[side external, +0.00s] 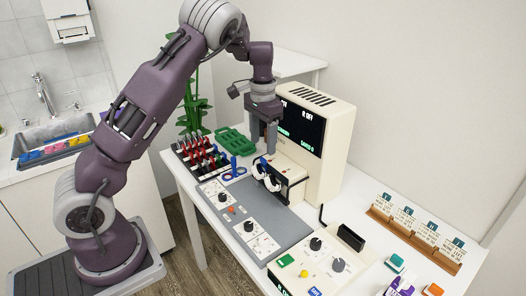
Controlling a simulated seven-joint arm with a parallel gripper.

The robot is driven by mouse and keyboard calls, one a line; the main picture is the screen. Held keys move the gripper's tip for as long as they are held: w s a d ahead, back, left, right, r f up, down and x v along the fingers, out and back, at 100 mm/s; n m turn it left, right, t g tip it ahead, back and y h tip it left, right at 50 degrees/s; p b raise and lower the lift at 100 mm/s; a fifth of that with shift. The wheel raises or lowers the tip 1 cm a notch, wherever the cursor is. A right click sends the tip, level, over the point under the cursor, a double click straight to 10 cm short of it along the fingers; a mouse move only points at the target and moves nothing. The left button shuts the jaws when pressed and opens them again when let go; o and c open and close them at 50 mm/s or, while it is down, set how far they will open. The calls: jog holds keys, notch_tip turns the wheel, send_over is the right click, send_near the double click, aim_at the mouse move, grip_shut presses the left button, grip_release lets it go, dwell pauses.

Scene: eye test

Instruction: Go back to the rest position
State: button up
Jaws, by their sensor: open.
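My gripper (263,138) hangs from my purple arm at the upper middle, fingers pointing down. Its two fingers are apart and nothing shows between them. It is in front of the left side of a cream machine (338,150) with a black screen. Below the fingertips are a pair of white and black round lens holders (267,179) with a blue part at the top. I cannot tell whether the fingertips touch them.
A rack of red and black handled pieces (196,152) and a green tray (231,138) stand to the left. A grey panel with knobs (262,232) lies in front. Card stands (420,232) are at the right. A sink (42,140) is at far left.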

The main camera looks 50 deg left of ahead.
jog(key=shift+r, duration=0.1)
jog(key=s+d+r+t+h, duration=0.2)
jog(key=s+d+r+t, duration=0.1)
jog(key=s+d+r, duration=1.15)
jog(key=s+d+t+y, duration=0.2)
jog(key=s, duration=1.2)
jog(key=shift+s+d+r+t, duration=0.15)
jog(key=shift+s+d+t, duration=0.05)
jog(key=shift+s+t, duration=0.15)
